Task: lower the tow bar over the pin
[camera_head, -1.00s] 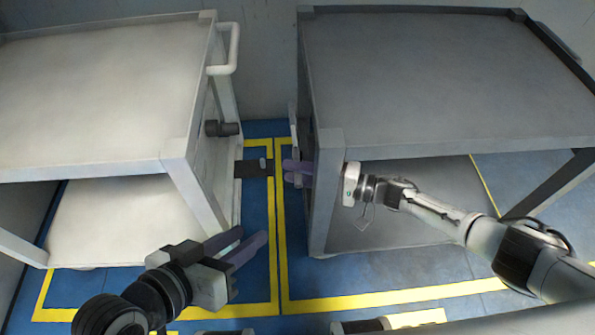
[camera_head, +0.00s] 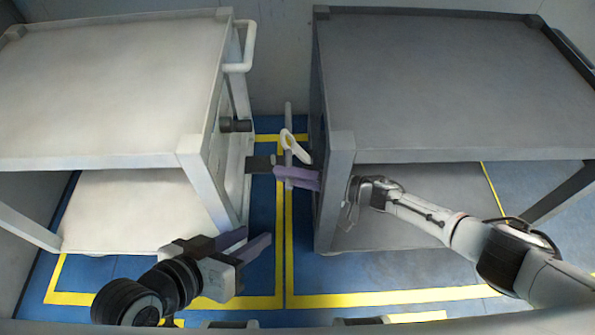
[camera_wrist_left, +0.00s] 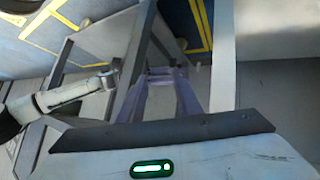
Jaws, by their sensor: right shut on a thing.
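The tow bar shows in the head view as a thin grey upright piece with a pale loop (camera_head: 293,147), in the gap between the two carts. My right gripper (camera_head: 280,176) reaches in from the right past the dark cart's corner post. Its purple fingers are shut on the tow bar, close to the black hitch bracket (camera_head: 260,164) on the white cart. I cannot make out the pin, or whether the bar touches the bracket. My left gripper (camera_head: 257,236) is open and empty, low in front of the gap; its fingers also show in the left wrist view (camera_wrist_left: 164,73).
The white cart (camera_head: 110,90) stands on the left, with a handle (camera_head: 247,45) and a dark knob (camera_head: 236,125) on its side. The dark grey cart (camera_head: 450,80) stands on the right. Blue floor with yellow lines lies between them; the gap is narrow.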

